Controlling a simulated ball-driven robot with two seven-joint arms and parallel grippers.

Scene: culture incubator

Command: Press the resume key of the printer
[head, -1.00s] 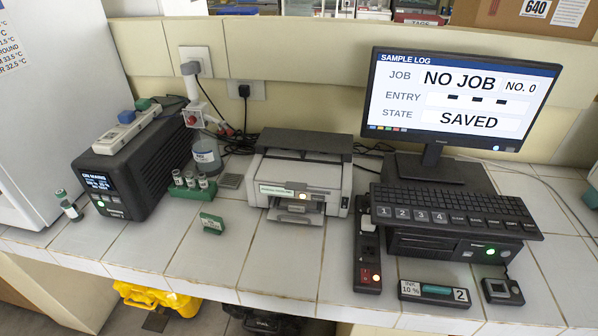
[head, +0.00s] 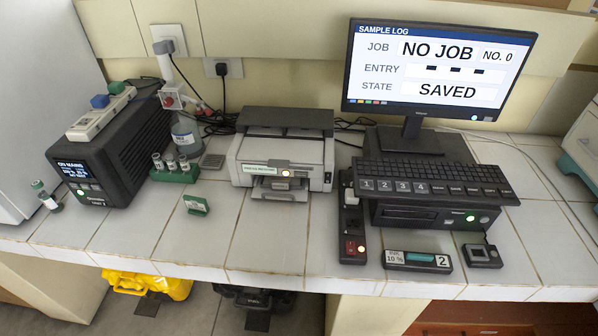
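The printer (head: 283,150) is a light grey box with a dark top, standing at the middle back of the tiled bench. A small label with greenish text (head: 259,167) is on its front, with a lit amber-white light or key (head: 285,173) just right of it. The output tray sticks out below. I cannot tell at this size which part is the resume key. Neither of my grippers is in view.
The monitor (head: 436,70) reads NO JOB and SAVED, with a keyboard (head: 432,178) on a black unit before it. A power strip (head: 352,225) lies right of the printer. A green vial rack (head: 175,170) and a small green block (head: 196,205) stand left. Tiles before the printer are clear.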

